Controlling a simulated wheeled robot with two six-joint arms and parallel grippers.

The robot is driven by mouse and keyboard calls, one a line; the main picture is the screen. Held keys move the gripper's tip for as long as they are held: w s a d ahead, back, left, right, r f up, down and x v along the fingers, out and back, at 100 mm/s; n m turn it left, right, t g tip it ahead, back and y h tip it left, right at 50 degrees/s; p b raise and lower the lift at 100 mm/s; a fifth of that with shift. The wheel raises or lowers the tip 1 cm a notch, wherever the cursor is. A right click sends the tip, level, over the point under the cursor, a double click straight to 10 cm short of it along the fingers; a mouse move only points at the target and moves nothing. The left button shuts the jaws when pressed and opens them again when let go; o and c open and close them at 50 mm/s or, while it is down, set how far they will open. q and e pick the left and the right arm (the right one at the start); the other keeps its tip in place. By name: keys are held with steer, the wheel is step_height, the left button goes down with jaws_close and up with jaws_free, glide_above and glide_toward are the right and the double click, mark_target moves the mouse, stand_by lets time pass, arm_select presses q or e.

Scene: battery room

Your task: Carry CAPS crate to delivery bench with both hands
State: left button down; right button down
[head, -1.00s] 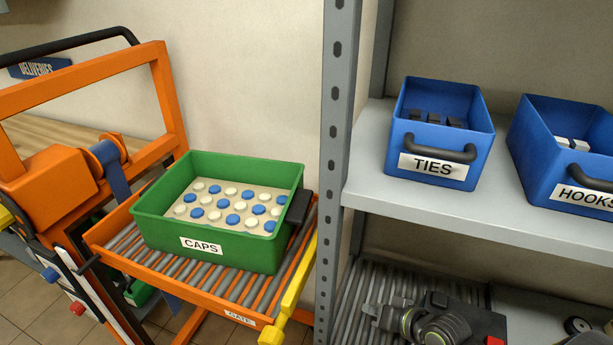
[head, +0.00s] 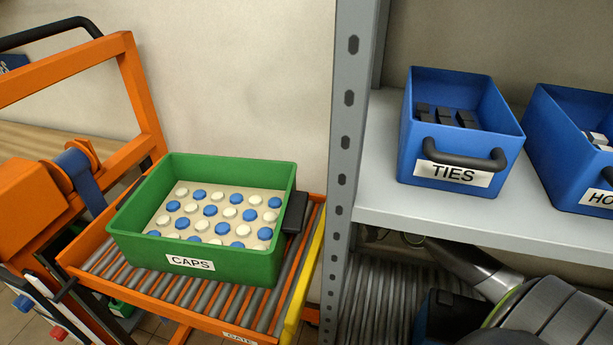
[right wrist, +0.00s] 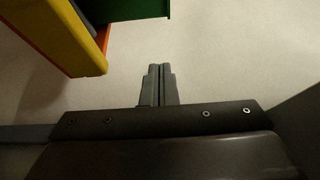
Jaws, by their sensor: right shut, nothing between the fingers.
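The green CAPS crate (head: 195,262) sits upright on the rollers of an orange cart (head: 150,290), holding blue and white caps in rows. In the right wrist view my right gripper (right wrist: 160,70) is shut and empty, pointing at the pale wall. A green corner (right wrist: 142,8), seemingly the crate, lies above and to its left, apart from it. My left gripper is in neither view. A wooden bench top (head: 70,145), likely the delivery bench, shows behind the cart at far left.
A grey shelf post (head: 345,150) stands just right of the cart. The shelf holds the blue TIES bin (head: 455,172) and a blue HOOKS bin (head: 575,165). A yellow bar (head: 306,275) edges the cart's right side. An orange frame (head: 145,100) rises at its left.

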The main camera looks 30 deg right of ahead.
mark_target(294, 180)
steer(key=w+a+p, duration=0.3)
steer(key=w+a, duration=0.2)
steer(key=w, duration=0.2)
steer(key=shift+w+a, duration=0.15)
steer(key=shift+a, duration=0.2)
steer(key=shift+f, duration=0.1)
steer(key=shift+a+p, duration=0.8)
steer(key=shift+a, duration=0.65)
steer(key=shift+d, duration=0.1)
